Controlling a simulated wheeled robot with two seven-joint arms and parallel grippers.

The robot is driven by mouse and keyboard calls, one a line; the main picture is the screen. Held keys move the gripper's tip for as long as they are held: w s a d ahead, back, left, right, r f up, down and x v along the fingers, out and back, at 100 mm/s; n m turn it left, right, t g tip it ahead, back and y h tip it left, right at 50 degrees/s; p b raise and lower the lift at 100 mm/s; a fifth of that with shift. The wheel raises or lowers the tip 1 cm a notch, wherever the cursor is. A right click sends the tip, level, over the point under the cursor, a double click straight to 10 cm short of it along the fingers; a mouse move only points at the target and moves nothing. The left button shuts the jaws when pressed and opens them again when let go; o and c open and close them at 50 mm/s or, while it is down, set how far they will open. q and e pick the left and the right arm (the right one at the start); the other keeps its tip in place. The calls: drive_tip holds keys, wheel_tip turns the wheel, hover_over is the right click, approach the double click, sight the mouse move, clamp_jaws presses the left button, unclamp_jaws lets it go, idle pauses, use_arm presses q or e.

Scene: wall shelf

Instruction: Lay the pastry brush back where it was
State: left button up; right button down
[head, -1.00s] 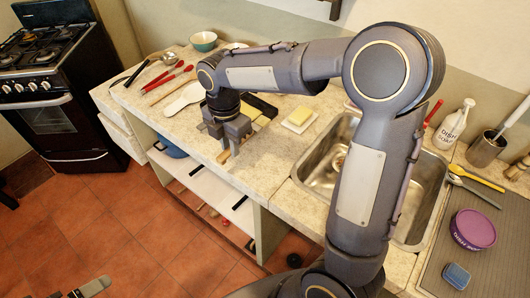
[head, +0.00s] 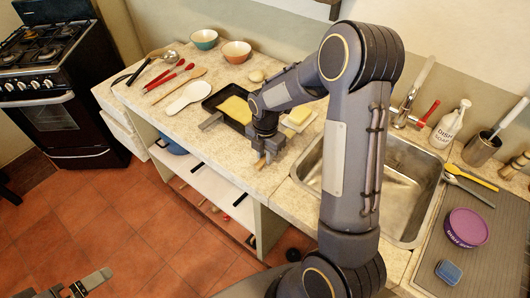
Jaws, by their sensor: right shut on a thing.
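My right gripper (head: 263,158) is shut above the counter, near the counter's front edge and left of the sink. A small light-brown piece, which looks like part of the pastry brush (head: 262,163), shows at its fingertips. Most of the brush is hidden by the gripper, and I cannot tell whether it touches the counter. A dark tray (head: 211,104) with a yellow slab (head: 236,109) in it lies just behind and left of the gripper. My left gripper (head: 92,283) is partly in view at the bottom left, away from the counter; its opening is unclear.
A white spoon rest (head: 188,96), wooden spoon (head: 180,84) and red-handled utensils (head: 170,76) lie left of the tray. A butter dish (head: 299,117) stands behind my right gripper. The sink (head: 395,190) is to the right. Bare counter (head: 200,138) lies along the front.

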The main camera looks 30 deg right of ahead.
drive_tip(key=shift+f+b, duration=0.55)
drive_tip(key=shift+f, duration=0.05)
drive_tip(key=c, duration=1.3)
unclamp_jaws()
